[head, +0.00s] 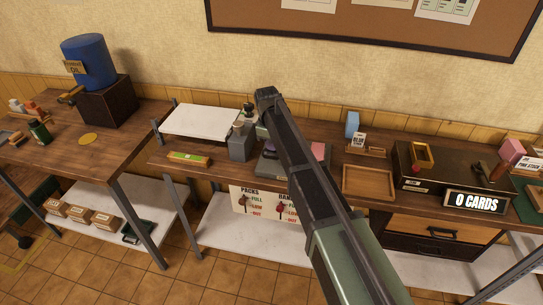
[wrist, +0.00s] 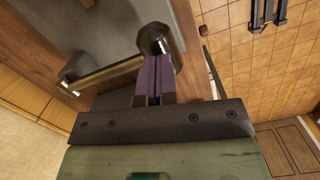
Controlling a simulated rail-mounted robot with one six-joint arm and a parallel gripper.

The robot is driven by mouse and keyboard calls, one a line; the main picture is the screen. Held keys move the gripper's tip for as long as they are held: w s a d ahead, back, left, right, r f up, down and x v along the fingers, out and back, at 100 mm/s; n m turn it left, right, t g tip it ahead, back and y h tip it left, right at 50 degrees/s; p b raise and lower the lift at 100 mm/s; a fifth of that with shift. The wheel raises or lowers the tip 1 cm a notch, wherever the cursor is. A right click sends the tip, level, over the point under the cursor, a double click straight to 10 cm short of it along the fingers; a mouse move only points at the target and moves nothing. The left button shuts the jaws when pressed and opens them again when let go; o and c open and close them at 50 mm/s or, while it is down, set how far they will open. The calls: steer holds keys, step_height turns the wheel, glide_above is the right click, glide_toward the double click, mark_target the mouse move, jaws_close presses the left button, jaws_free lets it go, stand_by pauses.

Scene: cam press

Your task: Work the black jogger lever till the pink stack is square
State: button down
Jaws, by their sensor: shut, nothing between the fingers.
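My gripper (wrist: 154,62) is shut and empty in the wrist view. Its purple-grey fingers point at a dark rounded knob (wrist: 155,38), close to or touching it; I cannot tell which. This knob may be the jogger lever's end. In the head view my arm hides the fingers and part of the machine (head: 268,165) in the middle of the bench. A black knob (head: 249,108) stands just left of my arm there. A flat pink piece (head: 318,150) shows right of my arm. A pink block (head: 512,150) stands at the far right by a "PINK STACK" sign (head: 530,163).
A grey block (head: 239,145) and a green-topped level-like bar (head: 188,158) are left of my arm. An empty wooden tray (head: 368,182) and a dark box (head: 430,170) with a "0 CARDS" sign (head: 474,202) are right. A blue drum (head: 88,62) stands on the left bench.

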mark_target(272, 153)
step_height(272, 153, down, 4)
steer(key=b, duration=0.4)
steer(key=shift+f, duration=0.2)
steer(key=shift+r, duration=0.2)
steer(key=shift+w+a+r, duration=0.15)
steer(key=shift+a+r, duration=0.05)
steer(key=shift+a, duration=0.1)
steer(key=shift+w+a+r+p, duration=0.15)
steer(key=shift+w+a+p, duration=0.15)
steer(key=shift+a, duration=0.25)
steer(key=shift+w+a+r+p, duration=0.2)
steer(key=shift+a+p, duration=0.1)
steer(key=shift+a, duration=0.25)
step_height(272, 153, up, 11)
steer(key=p, duration=1)
steer(key=shift+w+a+f+p, duration=0.15)
steer(key=shift+a+p, duration=0.2)
steer(key=shift+a, duration=0.1)
